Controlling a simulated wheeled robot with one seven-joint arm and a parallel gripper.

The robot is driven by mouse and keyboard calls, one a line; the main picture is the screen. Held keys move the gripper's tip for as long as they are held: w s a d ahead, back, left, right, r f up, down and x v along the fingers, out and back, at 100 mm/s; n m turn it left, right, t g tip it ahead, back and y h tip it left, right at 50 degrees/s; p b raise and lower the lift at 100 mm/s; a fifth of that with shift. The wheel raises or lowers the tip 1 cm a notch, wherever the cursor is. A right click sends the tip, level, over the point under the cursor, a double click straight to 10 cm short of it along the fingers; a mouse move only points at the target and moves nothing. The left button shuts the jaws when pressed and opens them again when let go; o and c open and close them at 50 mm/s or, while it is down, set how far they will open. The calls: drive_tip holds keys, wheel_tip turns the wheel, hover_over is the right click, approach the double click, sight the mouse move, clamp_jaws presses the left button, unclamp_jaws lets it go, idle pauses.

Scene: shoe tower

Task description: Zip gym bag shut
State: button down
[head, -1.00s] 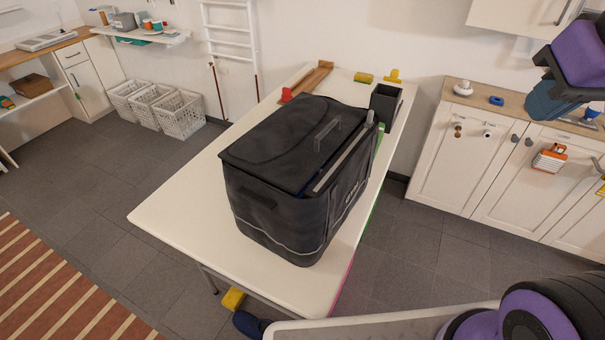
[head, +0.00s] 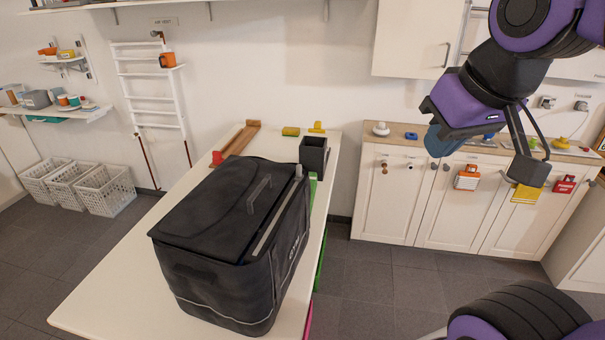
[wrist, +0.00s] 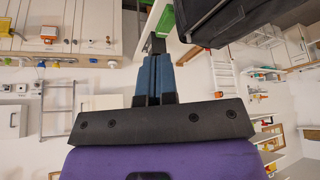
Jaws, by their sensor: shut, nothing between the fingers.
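The black gym bag (head: 225,245) stands upright on the white table. Its lid (head: 215,205) lies over the top, with a black handle (head: 259,193) on it. A grey strip (head: 275,222) runs along the right top edge, and a narrow dark gap shows beside the lid there. I cannot make out the zip pull. The bag also shows upside down at the top of the wrist view (wrist: 228,22). My gripper (head: 438,143), with blue fingers, is in the air right of the bag, well apart from it. Its fingers (wrist: 154,72) are shut and empty.
The white table (head: 110,290) has free room left of the bag. A dark open box (head: 313,157), a wooden piece with a red end (head: 238,140) and yellow items (head: 291,131) lie behind the bag. White cabinets (head: 385,205) stand right, across open floor.

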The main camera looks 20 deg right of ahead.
drive_tip(key=c, duration=1.3)
unclamp_jaws()
drive_tip(key=shift+w, duration=0.2)
drive_tip(key=shift+o, duration=1.1)
drive_tip(key=w+d+f+n+t+h, duration=0.2)
drive_tip(key=w+d, duration=0.2)
drive_tip(key=w, duration=1.1)
drive_tip(key=shift+w+d+t, duration=0.15)
drive_tip(key=shift+w+t, duration=0.2)
drive_tip(key=shift+t, duration=0.05)
drive_tip(key=w+f+n+t+y, duration=0.1)
drive_tip(key=w+f+n+t, duration=0.3)
drive_tip(key=w, duration=0.6)
drive_tip(key=n+g+y, duration=0.1)
drive_tip(key=n+y, duration=0.3)
drive_tip(key=y, duration=0.6)
approach(299, 172)
drive_tip(key=w+d+r, duration=0.2)
drive_tip(key=w+d, duration=0.1)
drive_tip(key=w, duration=0.2)
wheel_tip(299, 172, down, 4)
drive_tip(key=s+a+y, duration=0.2)
drive_tip(key=y, duration=0.4)
drive_tip(key=shift+n, duration=0.4)
drive_tip(key=x, duration=1)
drive_tip(key=shift+w+f, duration=0.15)
drive_tip(key=shift+c, duration=0.4)
clamp_jaws()
